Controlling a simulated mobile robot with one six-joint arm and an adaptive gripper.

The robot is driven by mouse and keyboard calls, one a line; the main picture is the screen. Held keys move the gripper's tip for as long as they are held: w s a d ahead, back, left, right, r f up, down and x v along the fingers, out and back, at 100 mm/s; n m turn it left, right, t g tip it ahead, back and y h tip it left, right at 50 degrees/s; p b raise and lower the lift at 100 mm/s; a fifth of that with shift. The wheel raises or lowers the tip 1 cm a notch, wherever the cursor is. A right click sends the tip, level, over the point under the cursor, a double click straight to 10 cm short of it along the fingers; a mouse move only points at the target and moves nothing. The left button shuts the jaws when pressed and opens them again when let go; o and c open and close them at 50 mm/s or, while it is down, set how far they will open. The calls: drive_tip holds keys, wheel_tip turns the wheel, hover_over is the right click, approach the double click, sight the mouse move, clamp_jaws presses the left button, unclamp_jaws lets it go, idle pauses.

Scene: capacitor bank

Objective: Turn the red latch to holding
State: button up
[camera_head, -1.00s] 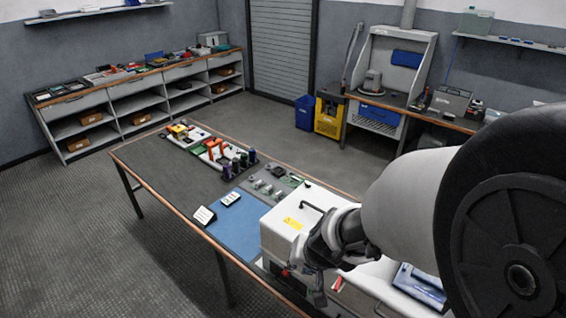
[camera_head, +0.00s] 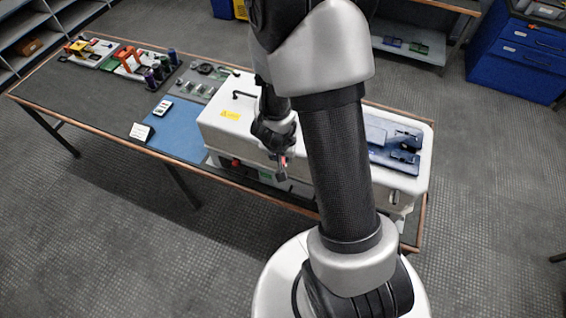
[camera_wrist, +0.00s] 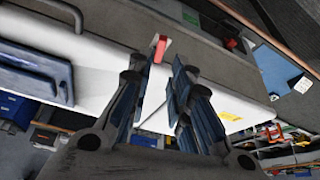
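The red latch (camera_wrist: 160,47) is a small red lever on a pale plate on the white machine's front, just past my fingertips in the wrist view. A small red patch by my fingers in the head view (camera_head: 284,160) appears to be the same latch. My gripper (camera_wrist: 163,78) is open, its two dark fingers apart with nothing between them. The latch lies ahead of the gap, and I cannot tell whether a finger touches it. In the head view my gripper (camera_head: 279,166) is at the machine's front, partly hidden by my wrist. Any latch position marking is unreadable.
The white machine (camera_head: 222,124) has a black handle on top and a blue fixture (camera_head: 395,150) at its right. A red knob (camera_wrist: 231,43) sits on its front. A blue mat (camera_head: 178,130) lies left of it. The floor in front is clear.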

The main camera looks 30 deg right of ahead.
sight(283, 161)
drive_tip(key=b+x, duration=0.3)
drive_tip(key=x, duration=0.4)
drive_tip(key=shift+w+d+f, duration=0.1)
drive_tip(key=shift+w+f, duration=0.1)
drive_tip(key=shift+f, duration=0.15)
clamp_jaws()
